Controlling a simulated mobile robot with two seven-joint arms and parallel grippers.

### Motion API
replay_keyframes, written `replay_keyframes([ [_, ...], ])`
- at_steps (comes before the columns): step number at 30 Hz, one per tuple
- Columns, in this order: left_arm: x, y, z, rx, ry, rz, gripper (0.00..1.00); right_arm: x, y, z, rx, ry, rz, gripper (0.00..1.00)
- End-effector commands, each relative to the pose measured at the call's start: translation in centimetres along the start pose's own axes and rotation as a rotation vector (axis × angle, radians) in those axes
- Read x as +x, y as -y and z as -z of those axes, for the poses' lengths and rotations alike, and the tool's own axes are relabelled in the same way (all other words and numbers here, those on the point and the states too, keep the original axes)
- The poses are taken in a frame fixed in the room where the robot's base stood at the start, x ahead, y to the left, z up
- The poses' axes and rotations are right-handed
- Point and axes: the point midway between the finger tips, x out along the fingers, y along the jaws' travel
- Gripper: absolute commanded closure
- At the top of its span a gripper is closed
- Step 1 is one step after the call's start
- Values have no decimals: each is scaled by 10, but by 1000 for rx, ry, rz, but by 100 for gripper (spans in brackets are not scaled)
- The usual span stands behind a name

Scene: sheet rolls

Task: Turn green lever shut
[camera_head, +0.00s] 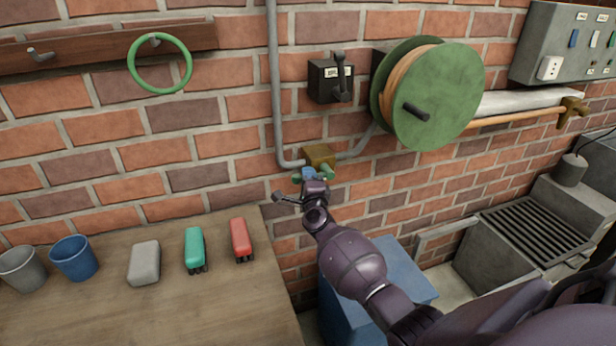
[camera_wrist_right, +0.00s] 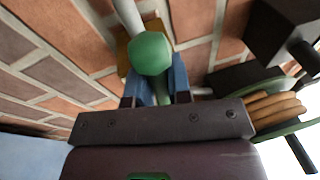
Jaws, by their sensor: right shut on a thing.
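The green lever (camera_head: 328,175) sits on a brass valve body (camera_head: 319,156) on a grey pipe against the brick wall. Only the lever's ends show beside my gripper in the head view. My right gripper (camera_head: 310,175) is at the valve, its blue fingers on the lever. In the right wrist view the green lever (camera_wrist_right: 150,54) has a rounded end that stands out beyond the blue fingers, and my right gripper (camera_wrist_right: 156,88) is shut on it. The brass valve body lies just behind it, partly hidden. My left gripper is not in view.
A green hose reel (camera_head: 438,95) and a black switch box (camera_head: 330,80) hang above the valve. A blue box (camera_head: 400,275) is below my right arm.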

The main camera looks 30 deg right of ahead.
Motion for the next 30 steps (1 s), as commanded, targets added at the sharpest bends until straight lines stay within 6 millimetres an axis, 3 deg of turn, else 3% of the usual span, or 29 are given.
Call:
replay_keyframes([
  [8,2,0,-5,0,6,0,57,-2,-6,0,-67,15,6,100],
  [21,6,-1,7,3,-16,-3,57,-2,-7,0,-79,18,8,100],
  [22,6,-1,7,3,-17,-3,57,-2,-7,0,-79,18,8,78],
  [24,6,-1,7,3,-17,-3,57,-2,-7,0,-79,18,8,68],
  [27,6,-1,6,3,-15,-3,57,-2,-6,0,-77,17,8,56],
  [30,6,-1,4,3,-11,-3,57,-1,-6,0,-77,16,9,56],
])
